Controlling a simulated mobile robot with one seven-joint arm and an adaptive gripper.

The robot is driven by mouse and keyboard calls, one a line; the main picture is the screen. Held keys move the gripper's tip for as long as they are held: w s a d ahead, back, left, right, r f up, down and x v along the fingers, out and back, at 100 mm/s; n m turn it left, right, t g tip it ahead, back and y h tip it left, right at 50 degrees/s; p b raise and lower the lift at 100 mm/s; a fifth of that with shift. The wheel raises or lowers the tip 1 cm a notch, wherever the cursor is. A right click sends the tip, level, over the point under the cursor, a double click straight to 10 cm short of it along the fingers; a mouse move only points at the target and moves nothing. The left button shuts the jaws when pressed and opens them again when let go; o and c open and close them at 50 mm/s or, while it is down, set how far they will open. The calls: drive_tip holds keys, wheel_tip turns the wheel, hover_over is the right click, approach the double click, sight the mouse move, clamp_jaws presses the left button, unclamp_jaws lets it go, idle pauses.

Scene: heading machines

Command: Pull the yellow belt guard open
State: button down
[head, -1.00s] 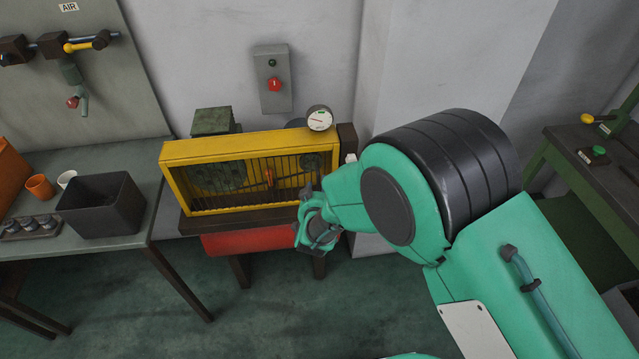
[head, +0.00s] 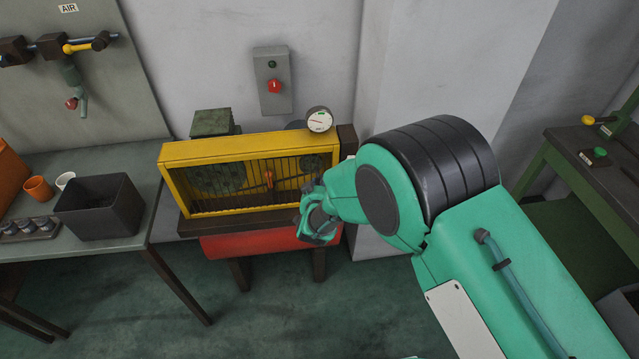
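The yellow belt guard (head: 235,148) is a box-like frame with dark vertical bars, upright on the machine's stand in the middle of the head view. Dark green pulleys (head: 217,178) show behind the bars, and a small orange part (head: 268,178) shows near its middle. The guard looks shut over the pulleys. My arm reaches in from the right, and its end is at the guard's lower right corner, hiding it.
A red panel (head: 255,243) sits below the guard. A gauge (head: 319,120) stands at its top right, and a grey switch box (head: 273,82) is on the wall behind. A bench at left holds a dark bin (head: 100,208) and cups. The floor in front is clear.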

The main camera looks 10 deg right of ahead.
idle(0.3)
drive_tip(key=s+a+m+g+h+p, duration=0.15)
drive_tip(key=s+a+h+p, duration=0.35)
drive_tip(key=s, duration=0.6)
drive_tip(key=s+a+m+g+p, duration=0.1)
drive_tip(key=s+a+m+p, duration=0.15)
drive_tip(key=s+a, duration=0.6)
drive_tip(key=s+a+m+g+h+p, duration=0.2)
drive_tip(key=s+a+m+h+p, duration=0.1)
drive_tip(key=s, duration=1.1)
drive_tip(key=s+a+m+p, duration=0.1)
drive_tip(key=s+a, duration=0.4)
drive_tip(key=a, duration=0.3)
drive_tip(key=s+a, duration=0.5)
drive_tip(key=a, duration=0.3)
drive_tip(key=s+a+m+g+h+b, duration=0.2)
drive_tip(key=s+a+m+g+b, duration=0.1)
drive_tip(key=a, duration=1.9)
drive_tip(key=shift+s+a+m+g+b, duration=0.25)
drive_tip(key=shift+m+g+b, duration=0.35)
drive_tip(key=shift+b, duration=0.25)
